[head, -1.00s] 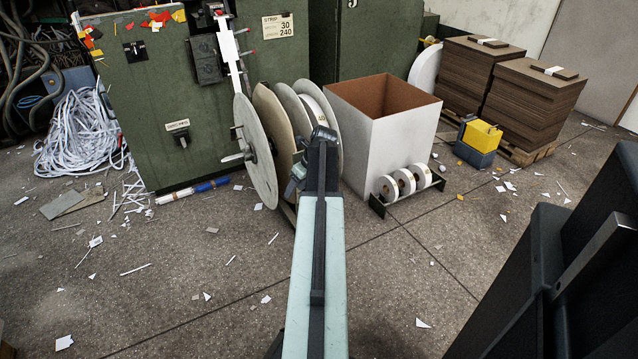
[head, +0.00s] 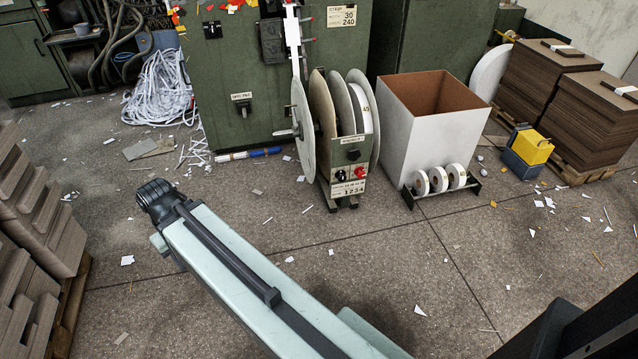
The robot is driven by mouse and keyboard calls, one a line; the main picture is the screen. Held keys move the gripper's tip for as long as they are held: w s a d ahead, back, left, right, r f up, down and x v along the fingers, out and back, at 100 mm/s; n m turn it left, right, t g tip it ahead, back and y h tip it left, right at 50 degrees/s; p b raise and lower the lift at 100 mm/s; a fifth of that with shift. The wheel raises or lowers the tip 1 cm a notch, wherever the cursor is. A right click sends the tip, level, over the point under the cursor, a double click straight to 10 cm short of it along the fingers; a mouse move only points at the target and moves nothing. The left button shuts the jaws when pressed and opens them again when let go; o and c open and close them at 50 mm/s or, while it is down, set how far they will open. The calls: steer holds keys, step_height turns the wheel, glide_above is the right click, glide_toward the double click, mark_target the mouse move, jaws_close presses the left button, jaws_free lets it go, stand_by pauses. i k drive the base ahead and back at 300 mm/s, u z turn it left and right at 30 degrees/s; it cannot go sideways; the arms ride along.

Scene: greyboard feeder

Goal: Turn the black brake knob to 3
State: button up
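The black brake knob (head: 340,176) is small and sits on the left of a grey-green control panel (head: 352,156), beside a red knob (head: 360,171). The panel is on the front of the reel stand. A white plate (head: 349,189) below the knobs carries a row of digits, 1 to 4. The black knob's pointer is too small to read. My arm reaches to the left of the panel and ends in a dark joint, well apart from the knob. My gripper's fingers do not show.
Large reels (head: 325,120) stand behind the panel. An open white box (head: 430,125) and a rack of small rolls (head: 440,180) stand to its right. Stacked brown board (head: 38,215) is at the left edge. The floor before the panel is open, with paper scraps.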

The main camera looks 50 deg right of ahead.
mark_target(340, 174)
steer(key=k, duration=1.25)
steer(key=u, duration=0.25)
steer(key=i, duration=1.7)
steer(key=z, duration=0.7)
steer(key=k, duration=0.75)
steer(key=z, duration=0.1)
steer(key=i, duration=1.4)
steer(key=u, duration=0.05)
